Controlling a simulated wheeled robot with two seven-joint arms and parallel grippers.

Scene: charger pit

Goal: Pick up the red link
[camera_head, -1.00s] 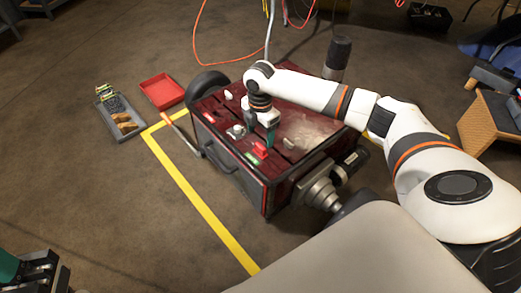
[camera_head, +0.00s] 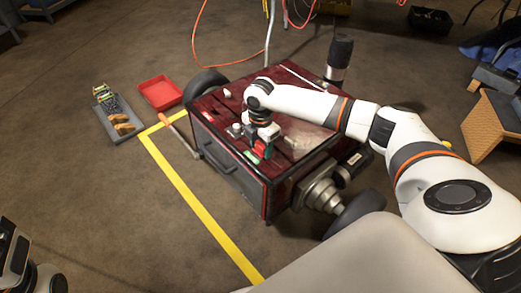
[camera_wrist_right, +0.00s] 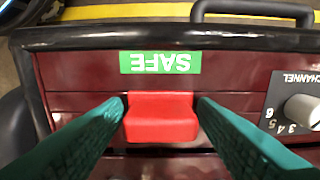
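The red link (camera_wrist_right: 162,117) is a small red block on the dark red panel of the cart, just beside the green SAFE label (camera_wrist_right: 160,62). My right gripper (camera_wrist_right: 162,105) is down at the link, with one green finger against each side and no clear gap showing. In the head view, my right gripper (camera_head: 262,150) is low over the cart top and mostly hides the link. At the lower left corner of the head view, part of my left arm's end (camera_head: 14,255) shows, cut off by the frame; its fingers cannot be made out.
The dark red cart (camera_head: 235,172) has a knob marked CHANNEL (camera_wrist_right: 302,110) right of the link and a black front handle (camera_wrist_right: 250,10). A red tray (camera_head: 160,92) and a grey tray (camera_head: 116,128) with several items lie on the floor at left. Yellow tape (camera_head: 190,205) runs past the cart.

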